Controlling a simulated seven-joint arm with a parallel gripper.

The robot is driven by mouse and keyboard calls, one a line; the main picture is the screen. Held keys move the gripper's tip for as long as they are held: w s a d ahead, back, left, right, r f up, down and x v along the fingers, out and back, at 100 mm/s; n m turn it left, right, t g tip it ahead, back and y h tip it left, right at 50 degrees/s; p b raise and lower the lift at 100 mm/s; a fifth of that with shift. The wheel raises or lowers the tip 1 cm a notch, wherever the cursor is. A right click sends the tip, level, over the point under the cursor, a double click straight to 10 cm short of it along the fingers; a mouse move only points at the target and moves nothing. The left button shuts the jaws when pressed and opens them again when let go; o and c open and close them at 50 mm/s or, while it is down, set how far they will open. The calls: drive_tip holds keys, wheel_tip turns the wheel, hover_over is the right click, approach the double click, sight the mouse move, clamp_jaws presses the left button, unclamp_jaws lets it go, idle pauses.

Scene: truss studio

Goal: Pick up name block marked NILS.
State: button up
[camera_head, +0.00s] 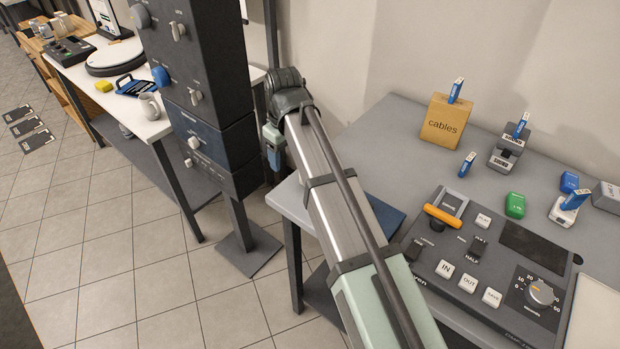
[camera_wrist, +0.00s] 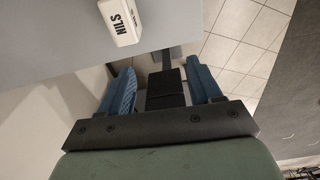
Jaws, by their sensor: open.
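The name block marked NILS (camera_wrist: 121,21) is white with black letters. In the wrist view it lies at the top, on a grey surface near its edge. My gripper (camera_wrist: 163,82) has two blue fingers, spread apart with nothing between them. The block is beyond the fingertips, up and to the left, and not touched. In the head view my gripper (camera_head: 273,157) hangs at the far end of my arm, beside the grey table's left end. I cannot make out the NILS block in the head view; my arm covers part of that table.
The grey table (camera_head: 395,118) holds a cables box (camera_head: 443,128), a control panel (camera_head: 520,280), a green block (camera_head: 515,205) and several small blue-labelled items. A dark rack (camera_head: 205,70) stands close left of my gripper. A white table (camera_head: 75,72) is further left.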

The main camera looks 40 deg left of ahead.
drive_tip(key=w+d+r, duration=0.4)
drive_tip(key=r, duration=0.2)
drive_tip(key=shift+h, duration=0.4)
drive_tip(key=shift+s+d+f, duration=0.1)
drive_tip(key=shift+f, duration=3.4)
drive_tip(key=shift+s+d+f, duration=0.1)
drive_tip(key=shift+f, duration=3.35)
drive_tip(key=c, duration=1)
